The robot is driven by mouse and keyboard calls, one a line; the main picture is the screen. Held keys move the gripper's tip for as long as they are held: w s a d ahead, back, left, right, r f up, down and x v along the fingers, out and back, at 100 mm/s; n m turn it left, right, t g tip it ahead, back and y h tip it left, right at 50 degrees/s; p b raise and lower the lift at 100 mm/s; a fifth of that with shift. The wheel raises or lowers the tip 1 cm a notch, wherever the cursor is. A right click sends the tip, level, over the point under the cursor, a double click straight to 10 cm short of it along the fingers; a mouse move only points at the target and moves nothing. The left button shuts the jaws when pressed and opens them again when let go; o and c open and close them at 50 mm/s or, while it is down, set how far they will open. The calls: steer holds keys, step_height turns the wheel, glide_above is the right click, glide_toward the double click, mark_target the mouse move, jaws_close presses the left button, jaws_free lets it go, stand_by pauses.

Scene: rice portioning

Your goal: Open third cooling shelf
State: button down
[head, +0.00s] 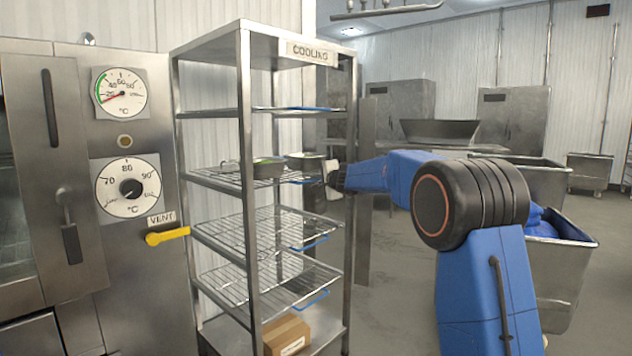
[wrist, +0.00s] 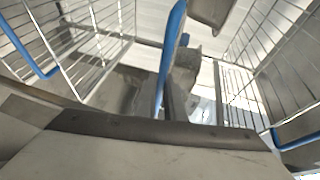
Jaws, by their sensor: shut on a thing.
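The cooling rack (head: 245,190) is a tall open steel frame with a COOLING sign (head: 310,53) and several wire shelves with blue handles. The shelf (head: 215,179) second from the top, third from the bottom, carries dark pans (head: 268,169). My gripper (head: 328,180) is at the right front of this shelf, level with its blue handle (head: 296,181). In the wrist view the blue handle (wrist: 168,55) runs between the fingers, and my gripper (wrist: 182,75) is shut on it. A pan (wrist: 210,12) shows close by. The head view hides the exact contact behind the fingers.
Two lower wire shelves (head: 262,238) look empty, with blue handles at their right edges. A cardboard box (head: 286,334) sits at the rack's bottom. A yellow vent lever (head: 167,236) sticks out at left. Steel bins (head: 565,260) stand at right; the floor between is partly open.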

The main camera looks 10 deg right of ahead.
steer(key=s+d, duration=0.8)
steer(key=s, duration=0.4)
steer(key=s+d, duration=0.9)
steer(key=s, duration=0.2)
steer(key=shift+s+d, duration=0.15)
steer(key=shift+s, duration=0.25)
steer(key=c, duration=1.8)
jaws_free()
steer(key=shift+c, duration=0.2)
steer(key=v, duration=1.7)
steer(key=shift+s, duration=0.15)
